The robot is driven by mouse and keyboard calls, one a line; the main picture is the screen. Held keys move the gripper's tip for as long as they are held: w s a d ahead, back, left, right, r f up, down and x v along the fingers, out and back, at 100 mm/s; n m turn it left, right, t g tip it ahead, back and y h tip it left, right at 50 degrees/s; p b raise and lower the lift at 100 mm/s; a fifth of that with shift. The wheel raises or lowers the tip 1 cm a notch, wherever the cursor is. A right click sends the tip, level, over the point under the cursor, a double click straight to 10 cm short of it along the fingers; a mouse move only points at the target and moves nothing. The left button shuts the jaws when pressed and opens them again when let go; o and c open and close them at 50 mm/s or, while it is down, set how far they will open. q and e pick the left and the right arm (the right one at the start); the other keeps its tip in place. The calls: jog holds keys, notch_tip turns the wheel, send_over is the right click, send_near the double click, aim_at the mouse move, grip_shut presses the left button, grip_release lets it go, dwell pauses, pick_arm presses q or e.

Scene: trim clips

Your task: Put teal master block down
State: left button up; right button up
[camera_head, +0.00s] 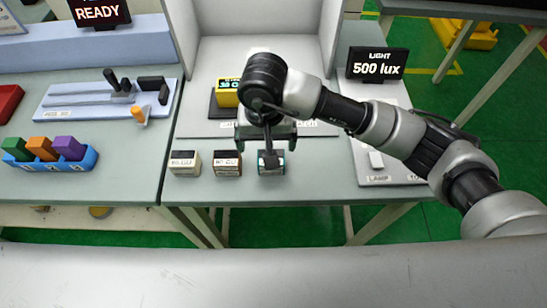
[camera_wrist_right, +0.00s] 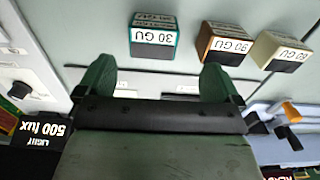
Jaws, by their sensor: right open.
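The teal master block (camera_head: 271,168) stands on the grey-green table at the right end of a row of three blocks. It has a white label and a dark lower face, and in the wrist view the block (camera_wrist_right: 153,40) stands just beyond my fingertips, apart from them. My right gripper (camera_head: 267,137) is over the table just behind the block in the head view, partly hiding its top. In the wrist view the right gripper (camera_wrist_right: 159,72) has its green fingers wide apart with nothing between them. My left gripper is not in view.
A brown block (camera_head: 227,164) and a cream block (camera_head: 185,163) stand to the left of it. A yellow device (camera_head: 227,93) is behind, inside a white booth (camera_head: 210,55). A light display (camera_head: 377,64) stands right. A blue tray (camera_head: 78,161) with coloured blocks is left. The table's front edge is near.

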aim_at(281, 152)
notch_tip(281, 152, down, 2)
jog(key=shift+f, duration=0.1)
jog(key=shift+d+f+p, duration=0.25)
jog(key=shift+f+p, duration=0.3)
jog(key=f, duration=0.1)
jog(key=f+p, duration=0.1)
jog(key=f, duration=0.1)
jog(key=shift+d+f, duration=0.2)
jog(key=shift+f, duration=0.45)
jog(key=shift+c, duration=0.2)
jog(key=c, duration=1.1)
jog(key=shift+r, duration=0.15)
